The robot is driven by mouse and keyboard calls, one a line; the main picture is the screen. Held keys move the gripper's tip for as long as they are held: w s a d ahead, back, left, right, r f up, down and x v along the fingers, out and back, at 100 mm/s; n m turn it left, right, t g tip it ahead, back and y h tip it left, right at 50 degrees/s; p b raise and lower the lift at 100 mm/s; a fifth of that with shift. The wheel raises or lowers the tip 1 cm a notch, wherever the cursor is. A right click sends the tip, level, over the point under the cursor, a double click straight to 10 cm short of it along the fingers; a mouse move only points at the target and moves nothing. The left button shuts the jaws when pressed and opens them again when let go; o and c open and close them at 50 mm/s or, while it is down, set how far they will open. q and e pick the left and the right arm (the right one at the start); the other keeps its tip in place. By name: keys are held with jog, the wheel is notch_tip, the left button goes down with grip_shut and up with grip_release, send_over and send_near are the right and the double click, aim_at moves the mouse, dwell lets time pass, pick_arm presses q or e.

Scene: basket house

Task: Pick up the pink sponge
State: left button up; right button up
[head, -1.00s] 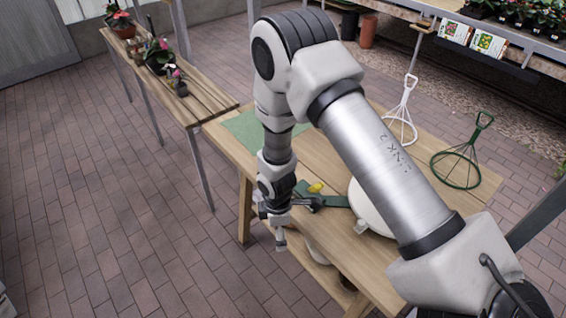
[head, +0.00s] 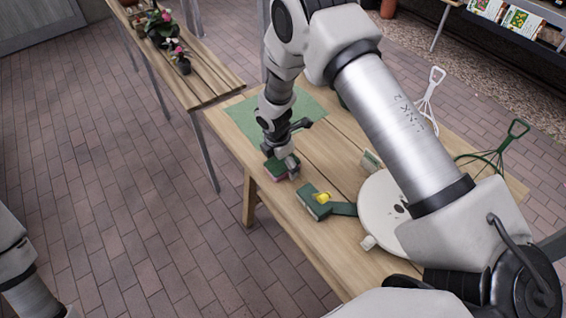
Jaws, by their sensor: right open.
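The pink sponge (head: 276,174), with a green top layer, lies on the wooden table near its left edge. My right gripper (head: 284,166) is right at the sponge, pointing down, with its fingers over or around it. The gripper covers part of the sponge, and I cannot tell whether the fingers touch it. The gripper is open. At the far left a part of my left arm shows, but its gripper is out of view.
A green block with a yellow item (head: 323,198) lies right of the sponge. A green mat (head: 303,108) lies behind my gripper. White (head: 430,92) and green (head: 496,150) wire stands are at the right. The table's left front is clear.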

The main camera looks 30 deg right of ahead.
jog(key=shift+w+d+f, duration=0.25)
jog(key=shift+w+f, duration=0.4)
jog(key=shift+f, duration=0.2)
jog(key=shift+s+a+r, duration=0.15)
jog(key=shift+s+r, duration=0.15)
jog(key=shift+r, duration=0.05)
jog(key=c, duration=0.4)
jog(key=shift+s+r, duration=0.1)
jog(key=c, duration=0.4)
pick_arm(q)
jog(key=shift+w+d+f, duration=0.1)
jog(key=shift+w+d, duration=0.1)
jog(key=shift+w, duration=0.15)
pick_arm(e)
jog(key=shift+w, duration=0.2)
